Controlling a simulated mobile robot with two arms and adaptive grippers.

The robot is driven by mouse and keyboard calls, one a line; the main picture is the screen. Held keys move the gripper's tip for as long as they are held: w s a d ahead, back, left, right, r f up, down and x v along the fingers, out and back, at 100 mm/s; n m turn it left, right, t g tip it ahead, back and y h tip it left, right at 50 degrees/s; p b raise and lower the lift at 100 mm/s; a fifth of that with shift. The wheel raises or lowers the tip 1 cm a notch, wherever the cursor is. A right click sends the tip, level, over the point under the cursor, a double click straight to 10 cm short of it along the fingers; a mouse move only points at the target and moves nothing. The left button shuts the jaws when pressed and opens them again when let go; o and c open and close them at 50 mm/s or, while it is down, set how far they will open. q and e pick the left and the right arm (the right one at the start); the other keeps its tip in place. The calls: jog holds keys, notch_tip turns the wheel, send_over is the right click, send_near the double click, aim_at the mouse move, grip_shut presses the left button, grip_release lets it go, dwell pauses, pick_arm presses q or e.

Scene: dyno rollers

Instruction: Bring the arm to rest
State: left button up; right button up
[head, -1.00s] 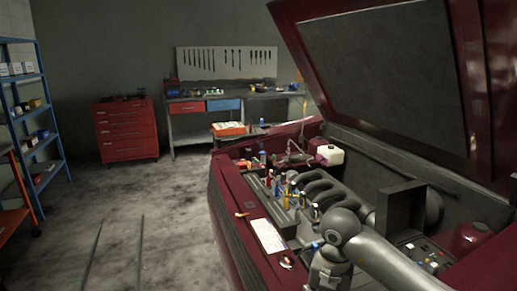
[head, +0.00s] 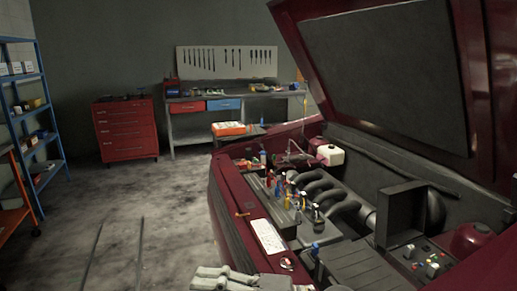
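My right gripper (head: 224,279) seems to be the pale grey part at the bottom edge, low in front of the car's front rim. It is cut off by the frame, so I cannot tell whether it is open or shut. My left gripper is out of view. The dark red car (head: 233,207) stands with its hood (head: 385,75) raised, and its engine bay is in plain sight.
Several small coloured items stand in the engine bay. A white card (head: 267,237) lies on the front rim. A red tool chest (head: 126,130), a workbench (head: 188,107) and a blue shelf (head: 50,140) stand behind. The floor (head: 150,205) at left is mostly clear.

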jog(key=w+d+r+m+t+h, duration=0.35)
jog(key=d+m+t, duration=0.25)
jog(key=m+t, duration=0.3)
jog(key=w+d+r+m+t+h, duration=0.2)
jog(key=w+d+m+t, duration=0.2)
jog(key=d+m+t, duration=0.4)
jog(key=s+d+f+m+g+h, duration=0.1)
jog(key=d+f+m+g+h, duration=0.1)
jog(key=d+f+m+h, duration=0.6)
jog(key=s+d+f+m+g+h, duration=0.1)
jog(key=d+f+m+h, duration=0.45)
jog(key=f, duration=0.55)
jog(key=s+d+f+g, duration=0.1)
jog(key=s+f+g, duration=0.6)
jog(key=s, duration=0.5)
jog(key=s+d+f+g, duration=0.1)
jog(key=s+f+g, duration=0.4)
jog(key=s+f, duration=0.5)
notch_tip(320, 180, down, 25)
jog(key=s+g, duration=0.1)
jog(key=s, duration=0.1)
jog(key=s+d+f+g, duration=0.1)
jog(key=s+d+f, duration=0.1)
jog(key=s+f, duration=1.4)
jog(key=shift+s+d, duration=0.25)
jog(key=shift+s, duration=0.15)
jog(key=shift+n, duration=0.25)
jog(key=shift+c, duration=1.2)
jog(key=shift+s, duration=0.1)
